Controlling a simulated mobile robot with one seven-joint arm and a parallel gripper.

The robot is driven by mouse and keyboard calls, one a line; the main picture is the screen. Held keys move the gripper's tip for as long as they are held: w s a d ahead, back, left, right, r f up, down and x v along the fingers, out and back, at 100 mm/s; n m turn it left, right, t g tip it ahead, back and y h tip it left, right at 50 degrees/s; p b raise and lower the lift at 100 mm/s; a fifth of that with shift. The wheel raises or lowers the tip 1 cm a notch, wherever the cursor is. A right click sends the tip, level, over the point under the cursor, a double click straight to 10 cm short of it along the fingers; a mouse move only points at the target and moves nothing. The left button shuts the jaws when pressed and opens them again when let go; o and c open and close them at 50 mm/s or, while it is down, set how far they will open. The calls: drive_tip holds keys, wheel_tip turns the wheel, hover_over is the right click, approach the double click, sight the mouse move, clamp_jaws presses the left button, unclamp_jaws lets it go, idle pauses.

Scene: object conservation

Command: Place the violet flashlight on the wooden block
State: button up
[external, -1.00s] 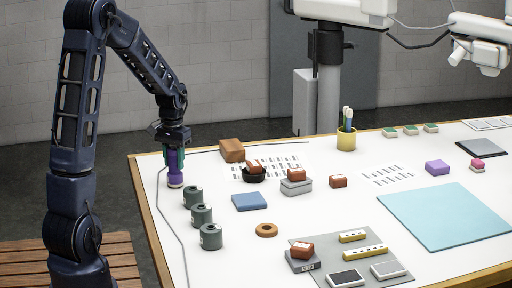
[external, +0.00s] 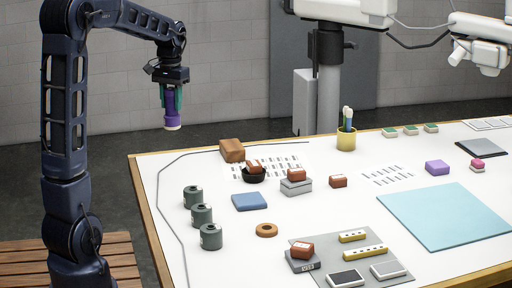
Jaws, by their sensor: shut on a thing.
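My gripper (external: 172,98) is shut on the violet flashlight (external: 171,108). The flashlight hangs upright, its pale end down, in the air above the table's far left corner area. The gripper's green fingers are on either side of it. The wooden block (external: 232,150) is brown and lies on the table (external: 330,235) near the far left edge, to the right of and lower than the flashlight. The top of the block looks bare.
Several grey-green cylinders (external: 193,196) stand near the table's left side. A cable (external: 170,205) runs along the left and far edges.

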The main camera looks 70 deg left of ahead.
drive_tip(key=w+a+r, duration=0.3)
drive_tip(key=w+a, duration=0.6)
drive_tip(key=w, duration=0.2)
drive_tip(key=w+a+r, duration=0.2)
drive_tip(key=w+a, duration=0.7)
drive_tip(key=w, duration=0.3)
wheel_tip(320, 180, down, 20)
drive_tip(key=shift+r, duration=0.15)
drive_tip(key=o, duration=1.1)
